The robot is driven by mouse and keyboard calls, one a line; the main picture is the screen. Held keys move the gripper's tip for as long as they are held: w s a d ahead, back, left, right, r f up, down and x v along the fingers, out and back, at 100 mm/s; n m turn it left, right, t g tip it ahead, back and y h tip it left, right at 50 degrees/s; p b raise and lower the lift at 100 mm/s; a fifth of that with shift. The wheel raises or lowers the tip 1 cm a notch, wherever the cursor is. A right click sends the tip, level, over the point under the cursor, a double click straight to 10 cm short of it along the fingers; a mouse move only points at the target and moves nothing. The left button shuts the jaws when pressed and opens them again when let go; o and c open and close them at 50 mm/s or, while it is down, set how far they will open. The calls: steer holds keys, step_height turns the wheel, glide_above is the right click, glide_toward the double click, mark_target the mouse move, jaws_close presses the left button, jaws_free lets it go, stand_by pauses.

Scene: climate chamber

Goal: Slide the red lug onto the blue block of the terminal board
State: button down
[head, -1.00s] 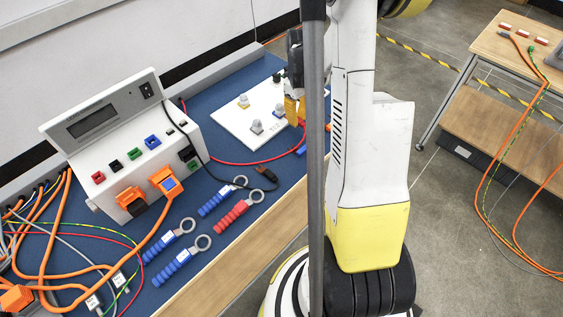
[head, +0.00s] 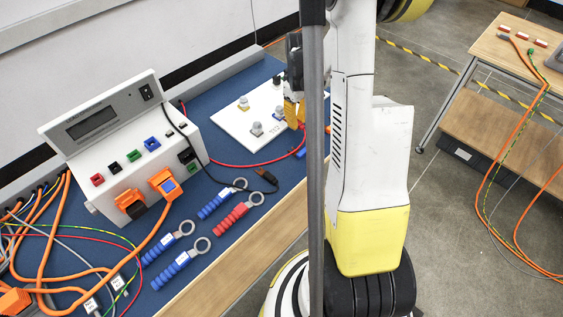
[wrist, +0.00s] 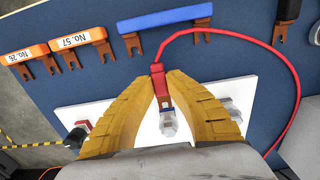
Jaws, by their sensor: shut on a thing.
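My gripper (wrist: 163,82) shows yellow fingers closed on the red lug (wrist: 158,77), whose red lead curves away to the right in the wrist view. The lug points down the picture toward the blue block (wrist: 169,109), beside a clear-grey stud on the white terminal board (wrist: 95,118). Lug and block look very close or touching; I cannot tell whether the lug is seated. In the head view my gripper (head: 294,114) is low over the right part of the board (head: 226,122); the lug is hidden there.
Blue and red handled ring tools (head: 231,218) lie in front. In the wrist view, orange forked pieces (wrist: 78,40) and a blue forked bar (wrist: 165,15) lie on the blue mat.

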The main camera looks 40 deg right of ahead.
steer(key=shift+w, duration=0.6)
steer(key=shift+w, duration=0.1)
steer(key=shift+w+a, duration=0.1)
steer(key=shift+w, duration=0.4)
steer(key=shift+w+f, duration=0.1)
steer(key=shift+w, duration=0.35)
stand_by(1.0)
steer(key=c, duration=1.4)
jaws_free()
step_height(320, 180, up, 12)
